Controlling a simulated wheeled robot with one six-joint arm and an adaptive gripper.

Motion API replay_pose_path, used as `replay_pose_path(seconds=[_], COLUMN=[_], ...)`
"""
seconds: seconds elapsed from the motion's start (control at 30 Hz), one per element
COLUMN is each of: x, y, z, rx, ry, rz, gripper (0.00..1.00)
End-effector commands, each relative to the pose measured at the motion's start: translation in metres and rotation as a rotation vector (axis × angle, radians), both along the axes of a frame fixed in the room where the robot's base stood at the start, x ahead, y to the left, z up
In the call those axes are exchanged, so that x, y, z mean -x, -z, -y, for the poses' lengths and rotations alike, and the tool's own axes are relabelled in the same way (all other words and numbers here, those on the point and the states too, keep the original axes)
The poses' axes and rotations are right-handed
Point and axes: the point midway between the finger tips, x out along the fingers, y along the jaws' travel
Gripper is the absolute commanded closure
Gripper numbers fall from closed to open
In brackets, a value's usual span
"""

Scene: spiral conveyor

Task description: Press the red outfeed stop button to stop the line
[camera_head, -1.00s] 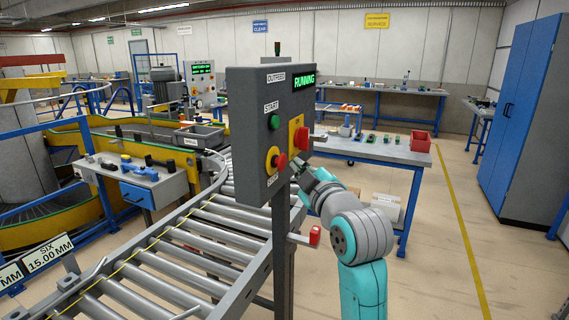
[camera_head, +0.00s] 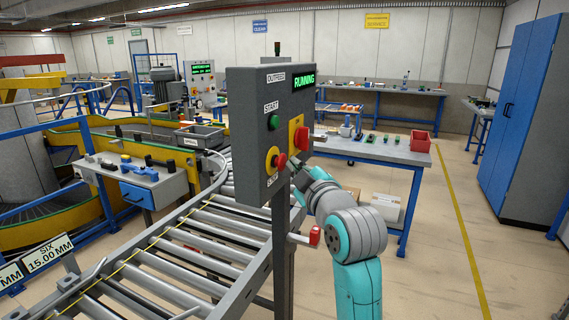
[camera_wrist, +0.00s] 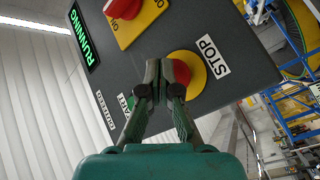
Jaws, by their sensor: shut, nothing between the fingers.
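The red stop button (camera_head: 281,160) sits on a yellow ring low on the grey outfeed panel (camera_head: 248,130). In the wrist view the red button (camera_wrist: 182,73) shows just right of my fingertips, partly covered by them, beside a white STOP label (camera_wrist: 213,56). My gripper (camera_wrist: 162,68) is shut and empty, its tips pointing at the panel face close to the button. Whether they touch it I cannot tell. In the head view my gripper (camera_head: 291,166) is small and close to the button. The panel display (camera_head: 304,82) reads RUNNING in green.
A green start button (camera_head: 274,122) and a red rotary switch (camera_head: 301,138) on a yellow plate share the panel. A red-handled lever (camera_head: 314,236) juts from the post below. The roller conveyor (camera_head: 190,255) runs at left; open floor lies to the right.

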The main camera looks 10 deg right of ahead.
Motion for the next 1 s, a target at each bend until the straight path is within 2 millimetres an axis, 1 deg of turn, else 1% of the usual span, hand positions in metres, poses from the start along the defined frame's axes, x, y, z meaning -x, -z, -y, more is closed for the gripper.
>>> replay_pose_path(seconds=[1.0], x=[-0.005], y=[0.0003], z=[-0.0068], rx=[-0.001], ry=[-0.001], rz=[-0.001], gripper=[1.0])
